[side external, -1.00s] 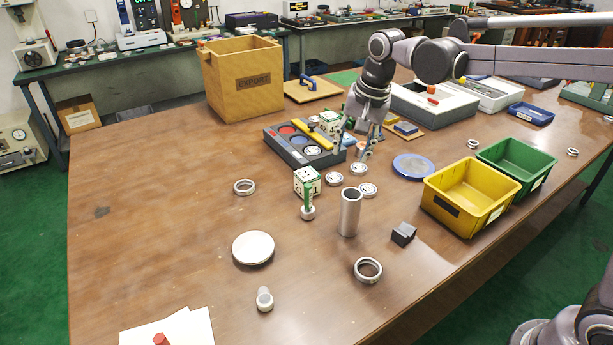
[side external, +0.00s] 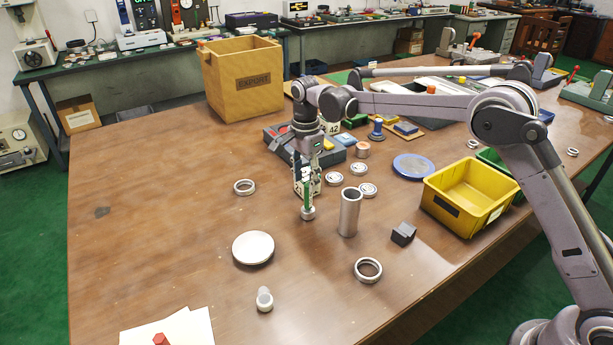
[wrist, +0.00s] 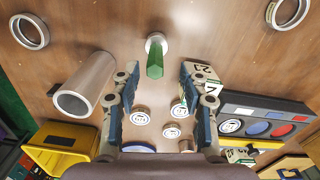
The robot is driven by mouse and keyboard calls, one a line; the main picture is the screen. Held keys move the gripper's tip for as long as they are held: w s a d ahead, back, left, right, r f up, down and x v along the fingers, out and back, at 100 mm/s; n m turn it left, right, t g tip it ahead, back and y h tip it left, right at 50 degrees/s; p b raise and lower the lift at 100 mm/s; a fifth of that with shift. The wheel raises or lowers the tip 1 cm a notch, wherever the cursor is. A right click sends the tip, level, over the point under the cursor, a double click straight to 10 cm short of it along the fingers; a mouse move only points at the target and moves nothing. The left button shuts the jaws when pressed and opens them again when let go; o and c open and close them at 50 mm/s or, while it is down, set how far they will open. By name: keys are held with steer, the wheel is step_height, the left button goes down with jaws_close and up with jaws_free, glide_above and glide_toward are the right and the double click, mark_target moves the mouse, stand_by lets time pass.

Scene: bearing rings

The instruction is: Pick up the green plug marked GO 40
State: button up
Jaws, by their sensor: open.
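The green plug (side external: 308,195) stands upright on the table, a slim green handle on a round metal end. It also shows in the wrist view (wrist: 155,66), in the gap between my fingertips as seen from there. No GO 40 marking is legible on it. My gripper (side external: 304,182) is open and empty, pointing down at the plug. My fingers partly cover the plug's upper part in the side view. Whether they are level with the handle or above it, I cannot tell.
A white numbered block (wrist: 208,86) stands close beside the right finger in the wrist view. A metal tube (side external: 349,212) stands to the plug's right. Several metal discs (side external: 359,168) lie behind it. A grey ring (side external: 244,187) lies to the left.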

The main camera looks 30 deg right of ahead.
mark_target(308, 209)
steer(key=shift+s+d+f, duration=0.1)
steer(key=shift+s+f, duration=0.05)
steer(key=shift+f, duration=1.85)
steer(key=shift+s+d+f, duration=0.1)
steer(key=shift+f, duration=1.85)
steer(key=shift+r, duration=0.1)
jaws_close()
